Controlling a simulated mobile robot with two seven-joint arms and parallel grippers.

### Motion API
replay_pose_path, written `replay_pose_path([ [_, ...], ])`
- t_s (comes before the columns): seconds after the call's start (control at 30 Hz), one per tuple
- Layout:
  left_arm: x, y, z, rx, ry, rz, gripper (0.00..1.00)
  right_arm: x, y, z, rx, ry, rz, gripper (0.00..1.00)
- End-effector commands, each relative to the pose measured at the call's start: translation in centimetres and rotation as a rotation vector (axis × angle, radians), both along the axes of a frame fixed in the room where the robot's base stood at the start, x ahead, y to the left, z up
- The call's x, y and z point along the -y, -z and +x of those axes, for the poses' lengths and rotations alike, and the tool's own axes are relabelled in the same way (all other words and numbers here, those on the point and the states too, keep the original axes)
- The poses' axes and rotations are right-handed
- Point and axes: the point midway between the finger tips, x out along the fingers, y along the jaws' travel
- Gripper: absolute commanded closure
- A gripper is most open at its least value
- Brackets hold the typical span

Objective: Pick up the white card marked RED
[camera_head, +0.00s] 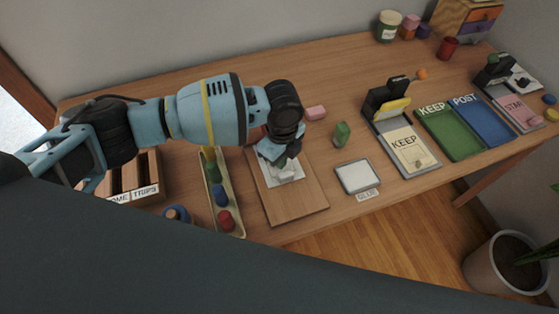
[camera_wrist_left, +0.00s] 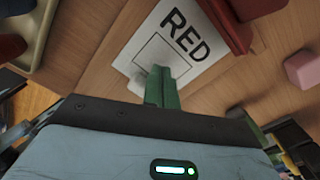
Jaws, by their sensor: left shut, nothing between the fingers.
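The white card marked RED (camera_wrist_left: 188,35) lies flat on a wooden board and shows the word RED above a printed outline in the left wrist view. In the head view the card (camera_head: 297,174) is partly covered by my left gripper (camera_head: 277,158). In the left wrist view my left gripper (camera_wrist_left: 161,84) has its green fingers together, with nothing between them. Its fingertips overlap the card's near part in the picture. I cannot tell whether they touch it. My right gripper is not in view.
A dark red object (camera_wrist_left: 228,22) stands beside the card.

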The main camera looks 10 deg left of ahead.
Motion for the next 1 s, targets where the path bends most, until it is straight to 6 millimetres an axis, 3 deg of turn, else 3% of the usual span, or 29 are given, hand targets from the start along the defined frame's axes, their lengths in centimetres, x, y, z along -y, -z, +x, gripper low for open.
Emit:
replay_pose_path([
  [0.63,0.0,1.2,0.0,0.000,0.000,-0.001,1.00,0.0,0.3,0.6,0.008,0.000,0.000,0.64],
  [1.0,0.0,0.9,0.0,0.000,0.000,0.000,1.00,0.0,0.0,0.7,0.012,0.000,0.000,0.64],
])
